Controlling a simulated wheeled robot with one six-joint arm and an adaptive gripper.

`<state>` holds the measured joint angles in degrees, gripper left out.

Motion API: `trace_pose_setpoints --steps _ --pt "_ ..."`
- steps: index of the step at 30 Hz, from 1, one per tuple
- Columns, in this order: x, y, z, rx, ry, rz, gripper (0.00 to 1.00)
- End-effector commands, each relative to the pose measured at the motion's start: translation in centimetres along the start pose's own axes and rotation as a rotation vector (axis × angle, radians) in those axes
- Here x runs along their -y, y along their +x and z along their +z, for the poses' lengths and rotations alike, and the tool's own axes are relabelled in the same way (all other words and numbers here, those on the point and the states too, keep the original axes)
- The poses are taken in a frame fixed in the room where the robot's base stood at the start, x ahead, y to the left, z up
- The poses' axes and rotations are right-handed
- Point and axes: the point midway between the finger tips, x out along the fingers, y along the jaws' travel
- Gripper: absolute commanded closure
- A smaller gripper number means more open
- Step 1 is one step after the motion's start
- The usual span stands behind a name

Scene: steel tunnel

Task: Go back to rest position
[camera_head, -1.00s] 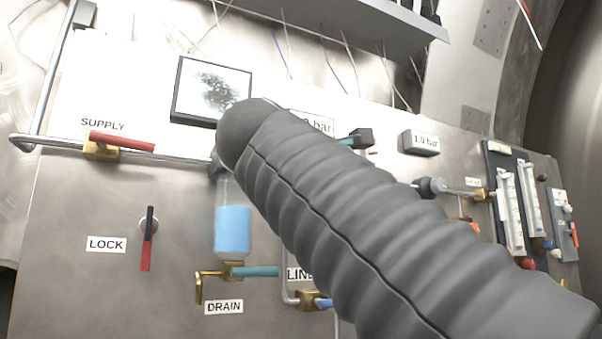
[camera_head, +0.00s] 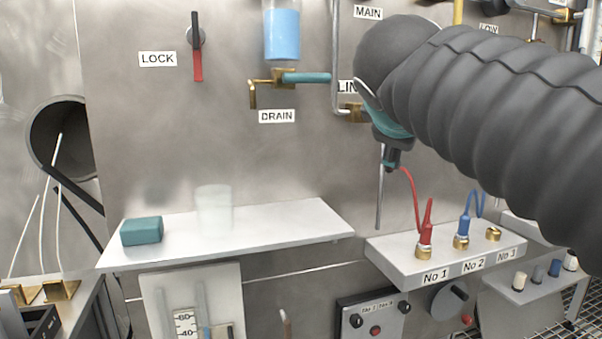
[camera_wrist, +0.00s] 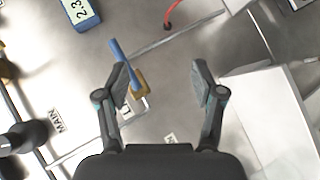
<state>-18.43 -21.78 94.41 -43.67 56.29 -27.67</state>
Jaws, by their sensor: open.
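My gripper (camera_wrist: 162,78) is open and empty in the wrist view, with its two fingers apart. A blue valve handle (camera_wrist: 121,55) on a brass body shows beside the left finger, which partly covers the valve. In the head view my dark sleeved arm enters from the right, and my gripper (camera_head: 391,158) points down in front of the steel panel. It is above the shelf with the numbered ports (camera_head: 400,262). The LINE label (camera_head: 346,87) is partly hidden behind my arm.
A white shelf (camera_head: 280,240) carries a teal block (camera_head: 142,231) and a translucent cup (camera_head: 214,210). A red plug (camera_head: 426,232) and a blue plug (camera_head: 463,222) with cables stand on the right shelf. The DRAIN valve (camera_head: 285,78) juts out above. Bare panel lies between.

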Motion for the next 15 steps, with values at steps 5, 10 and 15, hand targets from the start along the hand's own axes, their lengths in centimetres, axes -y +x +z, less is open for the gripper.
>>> trace_pose_setpoints --steps 5,10,15 --pt "10.3 1.4 6.1 0.069 0.245 -0.217 0.32" --pt "20.3 1.4 11.1 0.165 0.512 -0.397 0.32" --pt "29.2 0.5 14.9 0.276 0.770 -0.536 0.32"
